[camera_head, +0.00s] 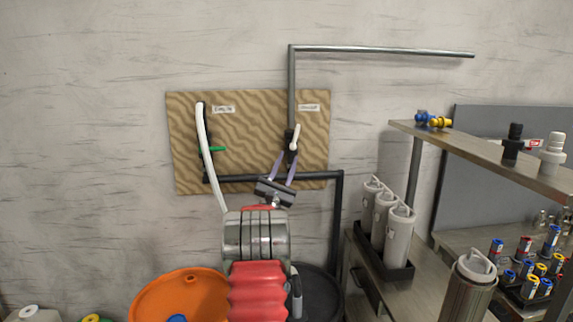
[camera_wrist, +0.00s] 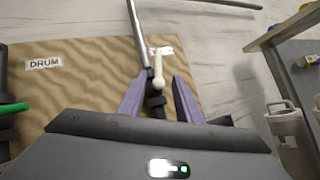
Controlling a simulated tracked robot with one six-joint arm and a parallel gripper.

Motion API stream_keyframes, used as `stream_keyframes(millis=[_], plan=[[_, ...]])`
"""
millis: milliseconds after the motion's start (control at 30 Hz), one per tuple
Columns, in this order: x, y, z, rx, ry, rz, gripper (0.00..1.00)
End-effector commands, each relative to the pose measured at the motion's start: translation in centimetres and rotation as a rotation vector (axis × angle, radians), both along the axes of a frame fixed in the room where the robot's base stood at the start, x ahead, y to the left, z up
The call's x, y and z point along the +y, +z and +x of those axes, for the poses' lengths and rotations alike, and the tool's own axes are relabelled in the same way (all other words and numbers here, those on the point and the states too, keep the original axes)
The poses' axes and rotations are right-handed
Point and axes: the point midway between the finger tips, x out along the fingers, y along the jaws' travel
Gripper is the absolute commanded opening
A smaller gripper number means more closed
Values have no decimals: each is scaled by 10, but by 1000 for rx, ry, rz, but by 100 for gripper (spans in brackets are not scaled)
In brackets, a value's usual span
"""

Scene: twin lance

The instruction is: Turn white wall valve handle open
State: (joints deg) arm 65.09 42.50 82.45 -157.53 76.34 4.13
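The white valve handle (camera_head: 296,137) is a short lever on a black valve at the right of a wavy-patterned wall board (camera_head: 250,130). It points up, slightly tilted, in the head view. In the wrist view the handle (camera_wrist: 158,68) shows upright between the tips of my gripper (camera_wrist: 160,76). My gripper (camera_head: 288,155) has two purple fingers, spread apart and reaching toward the valve from below. The black valve body (camera_wrist: 155,100) shows between the fingers. I cannot tell whether a finger touches the handle.
A green-handled valve (camera_head: 215,149) with a white hose (camera_head: 208,150) is on the board's left. A grey pipe (camera_head: 292,85) rises from the white-handled valve; a black pipe (camera_head: 338,220) runs below. An orange drum (camera_head: 160,295) stands beneath. A shelf (camera_head: 480,155) is at right.

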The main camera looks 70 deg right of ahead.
Motion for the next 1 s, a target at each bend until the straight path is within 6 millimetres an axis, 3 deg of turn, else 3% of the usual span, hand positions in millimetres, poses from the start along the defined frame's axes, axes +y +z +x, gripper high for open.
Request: stream_keyframes(millis=[133, 333, 467, 567, 700, 1000], plan=[[0, 0, 0, 0, 0, 0, 31], [6, 6, 3, -22, -1, 9, 17], [21, 17, 9, -87, -8, 40, 8], [42, 29, 14, -167, -15, 81, 1], [78, 39, 21, -300, -24, 162, 0], [167, 36, 32, -581, -22, 377, 0]])
